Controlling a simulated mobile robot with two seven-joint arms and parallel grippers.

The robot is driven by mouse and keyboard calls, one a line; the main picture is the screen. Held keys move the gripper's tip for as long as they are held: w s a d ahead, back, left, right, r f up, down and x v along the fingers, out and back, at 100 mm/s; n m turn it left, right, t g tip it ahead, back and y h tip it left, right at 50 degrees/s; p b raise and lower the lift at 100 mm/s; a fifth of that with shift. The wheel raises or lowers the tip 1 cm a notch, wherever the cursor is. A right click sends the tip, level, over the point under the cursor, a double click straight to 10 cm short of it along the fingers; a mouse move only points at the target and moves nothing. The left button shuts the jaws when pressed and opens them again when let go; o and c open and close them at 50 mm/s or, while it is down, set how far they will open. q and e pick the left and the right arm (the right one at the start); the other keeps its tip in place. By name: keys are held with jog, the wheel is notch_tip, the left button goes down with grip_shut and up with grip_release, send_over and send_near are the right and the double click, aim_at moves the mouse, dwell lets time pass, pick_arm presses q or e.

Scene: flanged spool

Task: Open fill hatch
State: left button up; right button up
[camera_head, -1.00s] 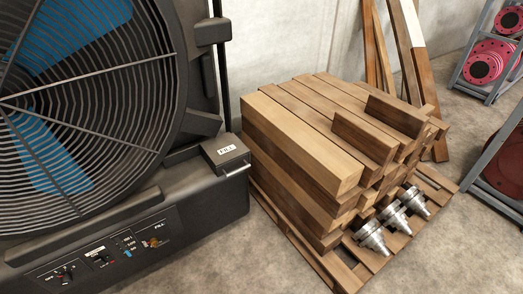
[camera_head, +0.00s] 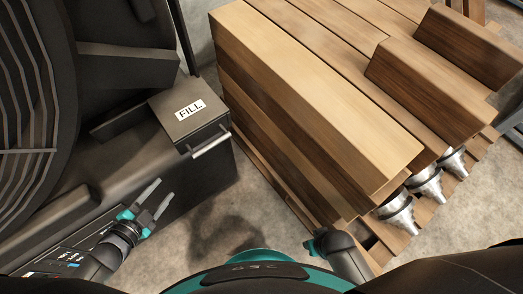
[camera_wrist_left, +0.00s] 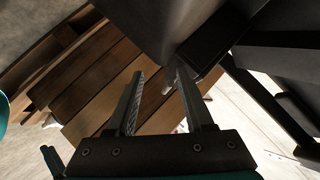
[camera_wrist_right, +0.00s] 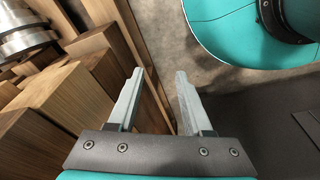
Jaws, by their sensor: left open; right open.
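The fill hatch (camera_head: 190,112) is a dark box lid with a white FILL label, on the corner of the black fan unit. It lies closed. A silver bar handle (camera_head: 211,145) runs along its front edge. My left gripper (camera_head: 157,194) is open and empty, below and left of the hatch in the head view, apart from the handle. Its open fingers also show in the left wrist view (camera_wrist_left: 155,85). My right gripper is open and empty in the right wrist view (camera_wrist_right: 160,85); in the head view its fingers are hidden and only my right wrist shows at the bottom.
A stack of wooden beams (camera_head: 310,85) on a pallet stands right of the hatch, close to my right arm. Several silver metal cones (camera_head: 398,208) sit at its front. The fan's control panel (camera_head: 75,258) is at lower left. Bare floor (camera_head: 240,215) lies between.

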aim_at(205, 151)
pick_arm(q)
jog(key=w+d+m+h+b, duration=0.1)
jog(key=w+d+b, duration=0.2)
jog(key=w+d, duration=0.1)
jog(key=w+d+m+h+b, duration=0.2)
jog(key=w+d+b, duration=0.1)
jog(key=w+d, duration=0.1)
jog(key=w+d+m+h+b, duration=0.1)
jog(key=w+d+m+b, duration=0.1)
jog(key=w+d, duration=0.2)
jog(key=shift+w+r+h+b, duration=0.2)
jog(key=shift+h+b, duration=0.2)
jog(key=shift+x, duration=0.95)
pick_arm(e)
jog(key=w+r+t, duration=0.2)
jog(key=w+r, duration=0.5)
jog(key=r, duration=0.2)
jog(key=shift+a+r, duration=0.3)
jog(key=shift+a, duration=0.1)
jog(key=shift+w, duration=0.1)
pick_arm(q)
grip_shut()
